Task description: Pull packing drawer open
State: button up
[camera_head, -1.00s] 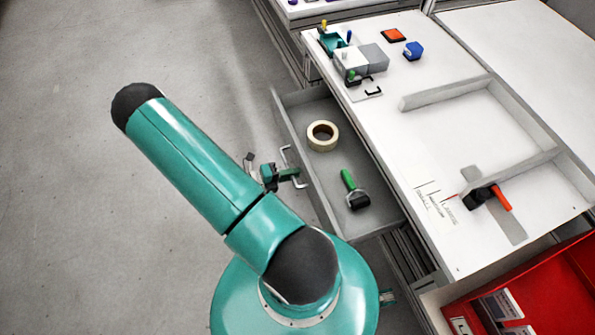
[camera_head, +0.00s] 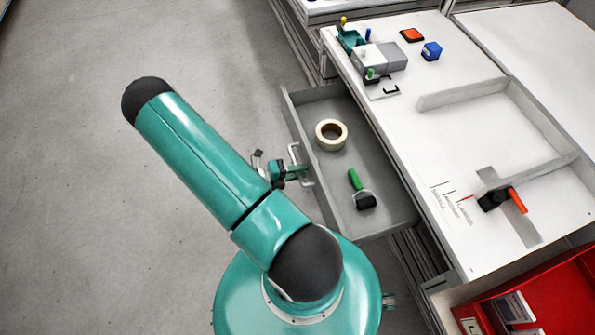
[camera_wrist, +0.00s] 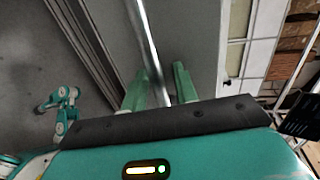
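The grey packing drawer (camera_head: 393,217) stands well out from the white workbench, its inside open to view in the head view. Its metal bar handle (camera_head: 306,183) is on the front face, at the left. My gripper (camera_head: 290,172) is at this handle. In the wrist view, the handle bar (camera_wrist: 147,40) runs between the two green fingers of my gripper (camera_wrist: 158,82). A roll of tape (camera_head: 331,134) and a green-handled roller (camera_head: 360,190) lie in the drawer.
A red bin (camera_head: 545,295) stands lower right. The floor left of the drawer is clear.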

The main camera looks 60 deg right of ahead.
jog(key=v, duration=1.4)
jog(key=shift+d+f, duration=0.1)
